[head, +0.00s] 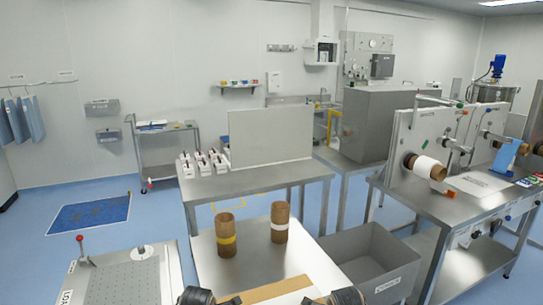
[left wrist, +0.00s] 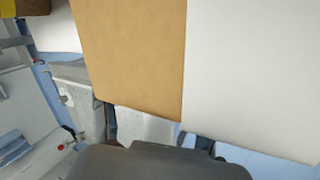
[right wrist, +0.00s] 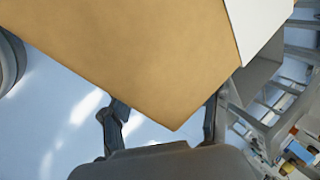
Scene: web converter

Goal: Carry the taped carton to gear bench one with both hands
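The brown carton (head: 265,292) shows as a strip at the bottom edge of the head view, at the near end of a pale table. Most of it is out of frame there. Its plain brown surface fills much of the left wrist view (left wrist: 135,55) and right wrist view (right wrist: 130,60). I see no tape on it. My left gripper (head: 195,296) is at its left end and my right gripper (head: 348,296) at its right end. Both have fingers spread apart, partly hidden by the carton in the wrist views; contact is unclear. Which bench is gear bench one is unclear.
Two brown cores, one yellow-banded (head: 226,240) and one white-banded (head: 279,228), stand on the pale table (head: 205,262). A grey bin (head: 372,262) is to the right. A steel bench (head: 258,182) with a panel stands behind; a roller machine bench (head: 445,205) is at right.

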